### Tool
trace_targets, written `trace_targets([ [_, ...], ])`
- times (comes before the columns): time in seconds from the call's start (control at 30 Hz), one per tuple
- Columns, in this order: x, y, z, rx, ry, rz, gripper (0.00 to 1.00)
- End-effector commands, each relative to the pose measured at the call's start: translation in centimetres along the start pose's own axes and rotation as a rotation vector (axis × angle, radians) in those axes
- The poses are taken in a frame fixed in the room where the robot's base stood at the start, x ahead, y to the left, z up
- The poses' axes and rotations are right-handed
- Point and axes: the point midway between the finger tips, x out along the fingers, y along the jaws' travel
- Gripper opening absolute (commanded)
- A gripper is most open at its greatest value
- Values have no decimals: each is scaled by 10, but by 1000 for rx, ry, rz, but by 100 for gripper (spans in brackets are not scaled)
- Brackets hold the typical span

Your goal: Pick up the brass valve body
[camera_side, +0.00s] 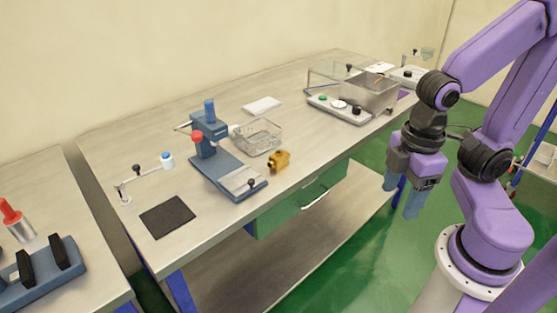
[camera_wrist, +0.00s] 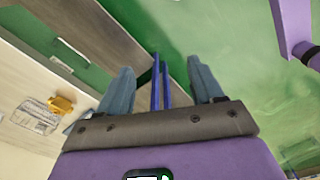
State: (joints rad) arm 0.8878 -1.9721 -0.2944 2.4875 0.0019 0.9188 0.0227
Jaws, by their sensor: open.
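The brass valve body (camera_side: 279,160) lies on the workbench top near its front edge, just right of the blue press and in front of a clear bin. It also shows in the wrist view (camera_wrist: 61,105) at the left, away from the fingers. My gripper (camera_side: 401,197) is open and empty, hanging fingers down in front of the bench, well to the right of the valve body. In the wrist view its two blue-grey fingers (camera_wrist: 160,90) are spread apart with nothing between them.
A blue press (camera_side: 228,175) with a red knob stands left of the valve body. A clear bin (camera_side: 258,137) sits behind it. A dark mat (camera_side: 167,217) lies farther left. A clear-lidded station (camera_side: 365,92) stands at the back right. The bench front has a green drawer (camera_side: 305,200).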

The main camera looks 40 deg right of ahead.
Motion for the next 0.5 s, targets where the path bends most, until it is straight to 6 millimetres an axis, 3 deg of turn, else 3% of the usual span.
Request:
trace_targets([
  [0.17,-9,22,-33,242,-2,3,66],
  [0.5,-29,102,-109,938,-8,12,66],
])
